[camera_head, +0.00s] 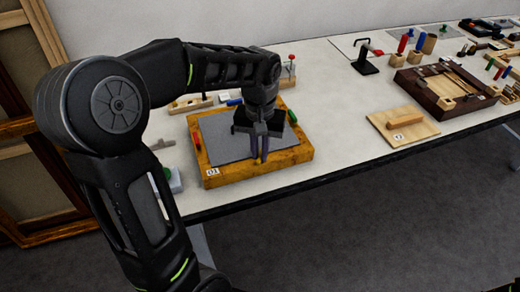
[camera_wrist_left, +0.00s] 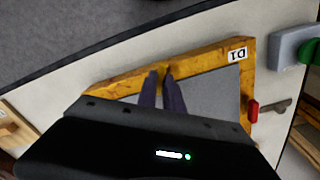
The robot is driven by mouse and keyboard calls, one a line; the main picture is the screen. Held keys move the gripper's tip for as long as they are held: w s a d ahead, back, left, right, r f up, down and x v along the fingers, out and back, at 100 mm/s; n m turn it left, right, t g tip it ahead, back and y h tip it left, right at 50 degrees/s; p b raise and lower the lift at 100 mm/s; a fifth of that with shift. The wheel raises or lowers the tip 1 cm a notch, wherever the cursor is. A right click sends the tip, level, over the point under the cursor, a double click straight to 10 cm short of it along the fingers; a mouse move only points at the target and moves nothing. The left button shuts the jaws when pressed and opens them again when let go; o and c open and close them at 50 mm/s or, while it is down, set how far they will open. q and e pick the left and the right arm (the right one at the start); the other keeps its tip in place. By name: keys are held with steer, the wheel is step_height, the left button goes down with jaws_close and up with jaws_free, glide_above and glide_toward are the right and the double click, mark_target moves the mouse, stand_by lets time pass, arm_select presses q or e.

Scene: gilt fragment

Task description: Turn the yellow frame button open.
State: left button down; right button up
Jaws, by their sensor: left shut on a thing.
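The wooden frame (camera_head: 215,180), labelled D1, lies flat on the table with a grey panel (camera_head: 222,138) inside it. My left gripper (camera_head: 259,160) points down at the frame's near edge, its two dark fingers close together. The gripper is shut on the yellow frame button, which the fingers hide almost wholly; I cannot tell its angle. In the left wrist view the fingertips (camera_wrist_left: 160,73) meet the frame's wooden edge (camera_wrist_left: 205,55). A red button (camera_head: 196,140) sits on the left side, a green one (camera_head: 292,117) on the right, a blue one (camera_head: 235,102) at the back.
A board with a wooden block (camera_head: 405,117) lies to the right of the frame. Beyond it stands a dark wooden tray (camera_head: 420,92) with tools. A grey block with a green part (camera_head: 172,180) is at the left. The table's front edge (camera_head: 350,165) runs close by.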

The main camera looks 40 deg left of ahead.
mark_target(260, 156)
arm_select(q)
steer(key=m, duration=0.5)
steer(key=shift+m, duration=0.3)
steer(key=m, duration=0.5)
steer(key=shift+m+p, duration=0.35)
steer(key=shift+m, duration=0.05)
steer(key=c, duration=1.5)
jaws_free()
steer(key=shift+r, duration=0.15)
step_height(260, 156, up, 8)
steer(key=shift+f, duration=0.2)
steer(key=shift+f, duration=0.1)
